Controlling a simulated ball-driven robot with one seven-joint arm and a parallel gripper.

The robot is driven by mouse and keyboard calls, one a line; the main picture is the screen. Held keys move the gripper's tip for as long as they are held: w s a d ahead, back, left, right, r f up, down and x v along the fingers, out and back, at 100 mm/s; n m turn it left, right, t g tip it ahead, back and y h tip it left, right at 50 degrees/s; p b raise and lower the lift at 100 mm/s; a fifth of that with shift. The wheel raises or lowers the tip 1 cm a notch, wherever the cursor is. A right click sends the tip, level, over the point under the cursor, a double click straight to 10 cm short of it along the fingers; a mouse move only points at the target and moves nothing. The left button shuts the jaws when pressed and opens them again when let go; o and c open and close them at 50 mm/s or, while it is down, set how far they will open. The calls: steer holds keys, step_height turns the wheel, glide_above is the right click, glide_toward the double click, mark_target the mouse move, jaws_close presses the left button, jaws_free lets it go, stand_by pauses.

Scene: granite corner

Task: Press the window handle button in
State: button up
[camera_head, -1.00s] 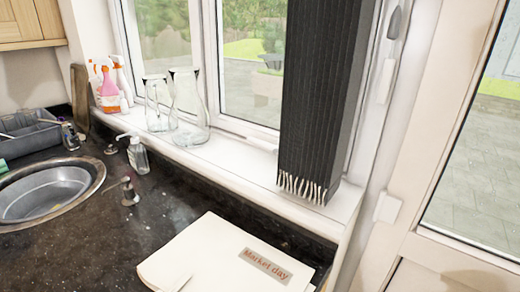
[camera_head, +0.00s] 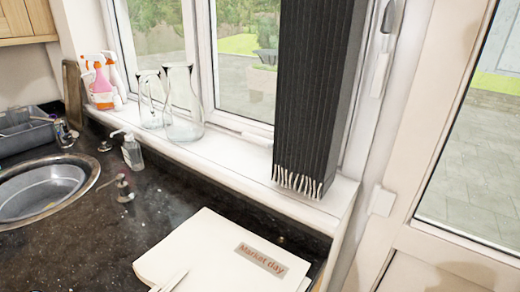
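Another pale fitting (camera_head: 257,139) is low on the window frame, partly hidden by the blind. I cannot make out a button on either, or whether one is in or out. My gripper is not clearly in view. A thin pale pointed thing (camera_head: 173,281) shows at the bottom edge, over the cream box, and I cannot tell what it is.
The dark blind (camera_head: 315,95) hangs to the sill (camera_head: 235,165). Glass jugs (camera_head: 184,105) and spray bottles (camera_head: 100,80) stand on the sill. A soap bottle (camera_head: 132,152) and sink (camera_head: 42,192) are left. A glazed door (camera_head: 400,240) is right.

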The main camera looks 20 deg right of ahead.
jaws_close()
stand_by(1.4)
